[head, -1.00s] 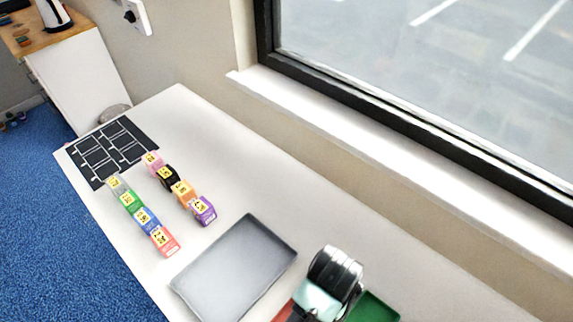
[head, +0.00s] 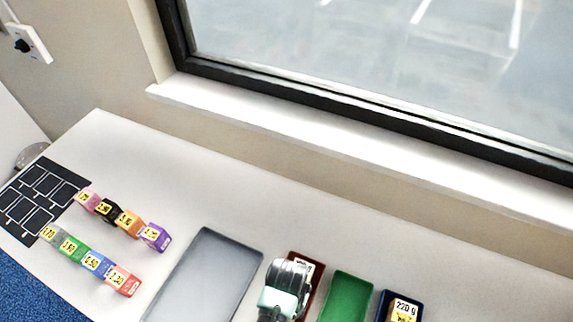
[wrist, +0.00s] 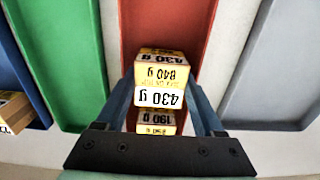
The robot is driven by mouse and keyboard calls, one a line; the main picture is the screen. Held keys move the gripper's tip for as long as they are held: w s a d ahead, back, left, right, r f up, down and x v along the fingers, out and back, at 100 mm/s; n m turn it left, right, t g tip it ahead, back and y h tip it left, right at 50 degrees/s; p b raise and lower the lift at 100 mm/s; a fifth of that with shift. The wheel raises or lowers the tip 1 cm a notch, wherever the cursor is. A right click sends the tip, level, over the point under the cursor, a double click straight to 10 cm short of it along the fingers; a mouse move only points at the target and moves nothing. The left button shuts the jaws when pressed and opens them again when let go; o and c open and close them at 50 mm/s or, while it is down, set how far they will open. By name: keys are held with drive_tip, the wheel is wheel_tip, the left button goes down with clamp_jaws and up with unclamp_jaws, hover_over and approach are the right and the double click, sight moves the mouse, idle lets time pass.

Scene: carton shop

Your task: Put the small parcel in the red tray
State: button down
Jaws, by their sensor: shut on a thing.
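In the head view, my gripper (head: 284,298) covers the held parcel and much of the red tray (head: 318,282). The second parcel's label (head: 308,267) shows behind the gripper.
The empty grey tray (head: 231,242) is left of the red tray. The empty green tray (head: 345,298) is right, then a blue tray (head: 384,300) holding a 220 g parcel (head: 404,308). Several coloured boxes (head: 110,240) and a black mat (head: 35,200) are further left. A window is behind.

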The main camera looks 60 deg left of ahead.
drive_tip(key=shift+a, duration=0.1)
drive_tip(key=shift+c, duration=1.4)
unclamp_jaws()
drive_tip(key=shift+f, duration=0.15)
wheel_tip(320, 180, up, 12)
drive_tip(key=shift+r, duration=0.2)
